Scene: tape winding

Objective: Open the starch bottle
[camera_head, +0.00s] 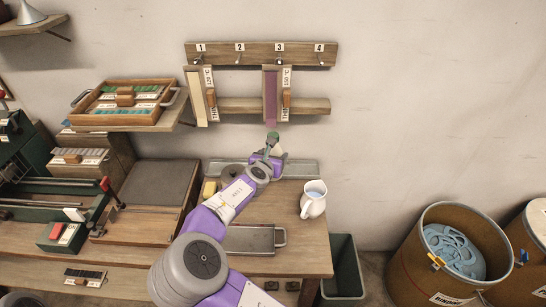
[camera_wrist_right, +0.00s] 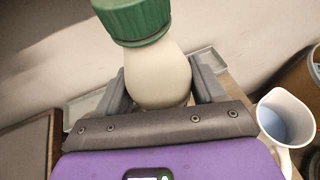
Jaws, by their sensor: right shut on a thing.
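The starch bottle (camera_wrist_right: 158,75) is cream-white with a ribbed green cap (camera_wrist_right: 132,18) at its top. In the right wrist view it is between the grey fingers of my right gripper (camera_wrist_right: 160,88), which is shut on its body. The cap sits on the neck, above the fingers; I cannot tell how tight it is. In the head view the green cap (camera_head: 272,136) shows small beyond my right gripper (camera_head: 270,157), over the back of the workbench. The bottle is mostly hidden there by the gripper. My left gripper is not in view.
A white jug (camera_head: 313,203) with pale blue contents stands to the right on the workbench (camera_head: 268,212). A grey metal tray (camera_head: 248,240) lies nearer the front. Numbered hooks (camera_head: 262,54) with hanging frames are on the wall behind. Barrels (camera_head: 410,262) stand at right.

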